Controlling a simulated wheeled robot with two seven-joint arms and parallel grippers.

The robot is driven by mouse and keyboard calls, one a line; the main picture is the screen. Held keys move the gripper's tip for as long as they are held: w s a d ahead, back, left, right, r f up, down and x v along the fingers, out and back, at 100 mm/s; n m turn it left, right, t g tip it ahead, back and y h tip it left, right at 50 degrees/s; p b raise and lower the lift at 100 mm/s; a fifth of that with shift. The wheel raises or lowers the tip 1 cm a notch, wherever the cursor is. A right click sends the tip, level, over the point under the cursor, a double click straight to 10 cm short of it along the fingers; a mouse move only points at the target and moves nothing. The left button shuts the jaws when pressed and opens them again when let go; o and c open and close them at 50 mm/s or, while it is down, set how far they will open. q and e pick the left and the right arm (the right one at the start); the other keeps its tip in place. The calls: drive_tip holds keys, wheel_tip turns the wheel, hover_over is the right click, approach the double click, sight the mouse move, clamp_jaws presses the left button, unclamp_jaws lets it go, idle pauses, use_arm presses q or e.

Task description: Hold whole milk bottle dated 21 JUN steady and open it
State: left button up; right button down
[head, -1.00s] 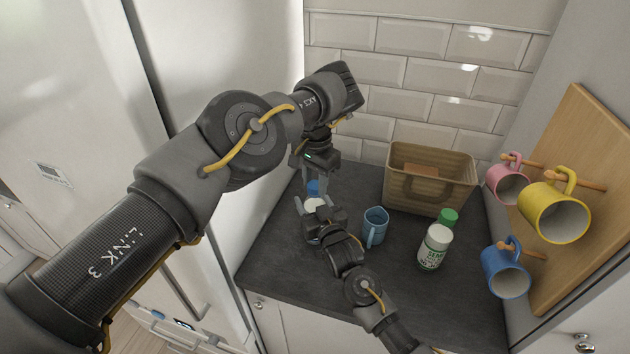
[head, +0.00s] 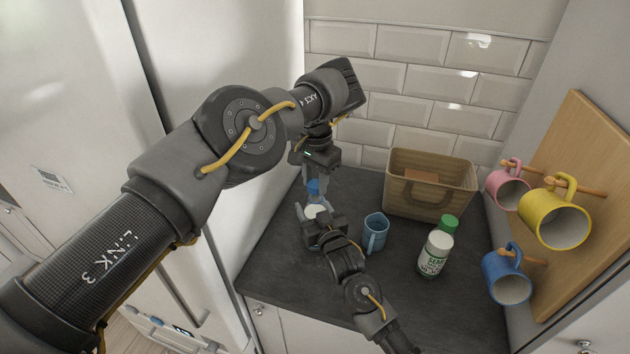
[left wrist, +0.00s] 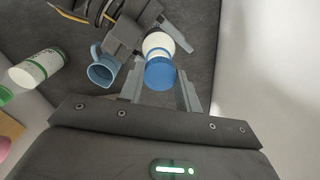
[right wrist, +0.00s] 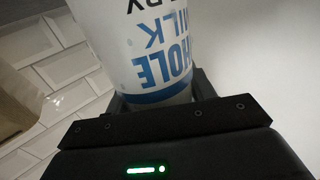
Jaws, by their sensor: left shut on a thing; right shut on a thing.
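The whole milk bottle (right wrist: 150,45) is white with blue lettering, inverted in the right wrist view; its date is not visible. My right gripper (head: 312,222) is shut around its body, which also shows in the left wrist view (left wrist: 157,42). My left gripper (head: 316,191) points down from above, shut on the blue cap (head: 313,186). The cap sits between its fingers in the left wrist view (left wrist: 160,74). The cap is above the bottle's white top; I cannot tell whether it is clear of the neck. My right gripper hides much of the bottle in the head view.
A blue mug (head: 375,233) stands close right of my right gripper. A semi milk bottle with a green cap (head: 435,254) stands farther right. A woven basket (head: 432,196) is at the back. Mugs hang on a wooden board (head: 585,130) at right. The fridge borders the left.

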sight(315, 184)
drive_tip(key=shift+r, duration=0.1)
use_arm(q)
drive_tip(key=shift+s+r, duration=0.1)
drive_tip(key=shift+r, duration=1.95)
use_arm(e)
drive_tip(key=c, duration=0.7)
unclamp_jaws()
drive_tip(key=shift+o, duration=1.3)
use_arm(q)
drive_tip(key=shift+f, duration=0.1)
use_arm(e)
drive_tip(key=shift+s, duration=0.15)
use_arm(q)
drive_tip(key=shift+f, duration=0.15)
use_arm(e)
drive_tip(key=shift+s+d+f, duration=0.15)
drive_tip(key=shift+s+f, duration=0.05)
drive_tip(key=shift+s, duration=0.05)
use_arm(q)
wheel_tip(315, 184, down, 3)
drive_tip(key=b, duration=0.3)
drive_tip(key=shift+f+b, duration=0.15)
drive_tip(key=shift+b, duration=0.2)
use_arm(e)
drive_tip(key=v, duration=1.1)
drive_tip(key=shift+s, duration=0.2)
